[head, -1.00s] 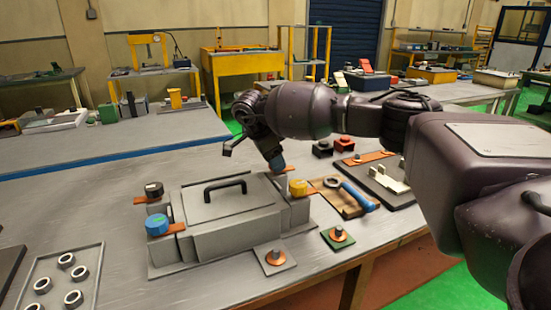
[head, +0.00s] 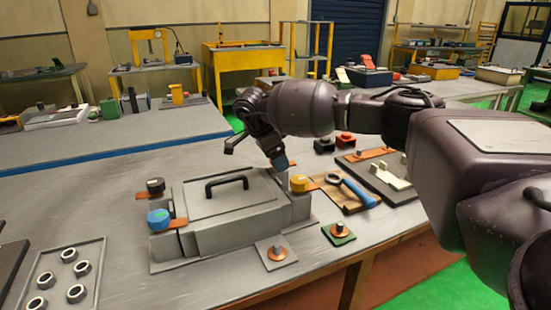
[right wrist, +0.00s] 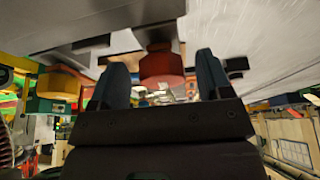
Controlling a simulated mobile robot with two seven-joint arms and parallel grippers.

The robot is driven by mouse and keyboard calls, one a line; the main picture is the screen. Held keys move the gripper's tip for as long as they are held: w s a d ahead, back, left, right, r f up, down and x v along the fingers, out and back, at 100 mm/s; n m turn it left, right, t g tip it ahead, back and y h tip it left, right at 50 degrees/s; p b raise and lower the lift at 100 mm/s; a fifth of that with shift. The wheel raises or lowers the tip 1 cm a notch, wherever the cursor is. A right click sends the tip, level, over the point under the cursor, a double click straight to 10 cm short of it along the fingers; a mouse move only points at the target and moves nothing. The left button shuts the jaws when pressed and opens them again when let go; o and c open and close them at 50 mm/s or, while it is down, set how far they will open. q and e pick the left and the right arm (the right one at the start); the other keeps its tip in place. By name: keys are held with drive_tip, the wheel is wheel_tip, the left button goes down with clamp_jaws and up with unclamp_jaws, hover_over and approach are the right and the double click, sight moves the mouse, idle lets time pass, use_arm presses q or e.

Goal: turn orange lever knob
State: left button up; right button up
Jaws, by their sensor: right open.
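A grey box with a black handle (head: 227,187) stands on the table in the head view, with coloured lever knobs at its corners. They are black (head: 155,186), blue (head: 158,219) and yellow (head: 299,183). My right gripper (head: 257,155) is over the box's back right corner, and no orange knob shows there in the head view. In the right wrist view an orange-red knob (right wrist: 161,67) appears between the two open fingers (right wrist: 160,85), with space on both sides. The yellow knob (right wrist: 59,84) is left of it there. My left gripper is out of view.
A wrench-like tool with a blue handle (head: 360,193) lies right of the box. A tray of metal nuts (head: 97,258) is at the left. Table between tray and box is clear.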

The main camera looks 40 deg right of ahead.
drive_tip(key=shift+w+a+r, duration=0.15)
drive_tip(key=shift+r, duration=0.35)
drive_tip(key=s+p+v, duration=0.1)
drive_tip(key=v, duration=0.8)
drive_tip(key=shift+w+a+r, duration=0.25)
drive_tip(key=shift+w, duration=0.25)
